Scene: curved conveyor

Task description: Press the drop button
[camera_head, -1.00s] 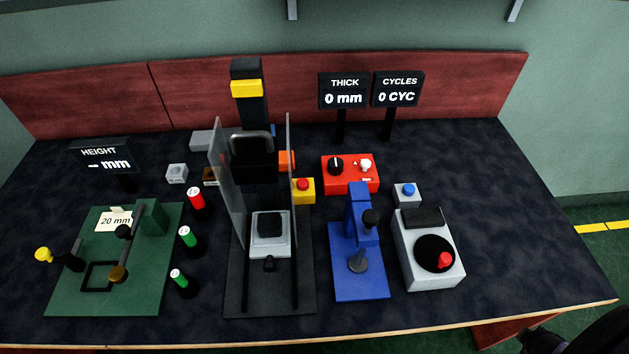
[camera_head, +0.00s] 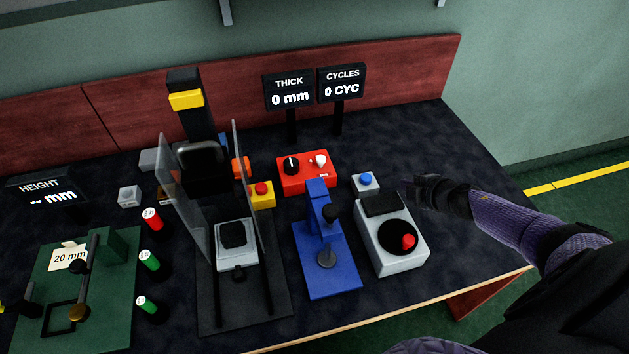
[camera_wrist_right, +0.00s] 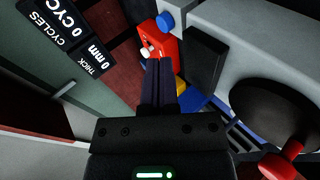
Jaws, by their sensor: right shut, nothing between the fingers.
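No button reads as "drop" in these frames. A red button on a yellow box (camera_head: 261,194) stands right of the machine with clear side panels (camera_head: 237,245). A blue button on a pale grey box (camera_head: 366,180) sits behind the grey device with a black disc (camera_head: 396,238); it also shows at the top of the right wrist view (camera_wrist_right: 165,20). My right gripper (camera_head: 410,188) is shut and empty, to the right of the blue button and apart from it. Its closed fingers (camera_wrist_right: 159,72) show in the right wrist view. My left gripper is out of view.
A red control box (camera_head: 306,173) with a knob and a white switch stands behind a blue press (camera_head: 325,250). THICK (camera_head: 290,90) and CYCLES (camera_head: 341,83) displays stand at the back. A green fixture (camera_head: 110,290) is at left. The table's back right is clear.

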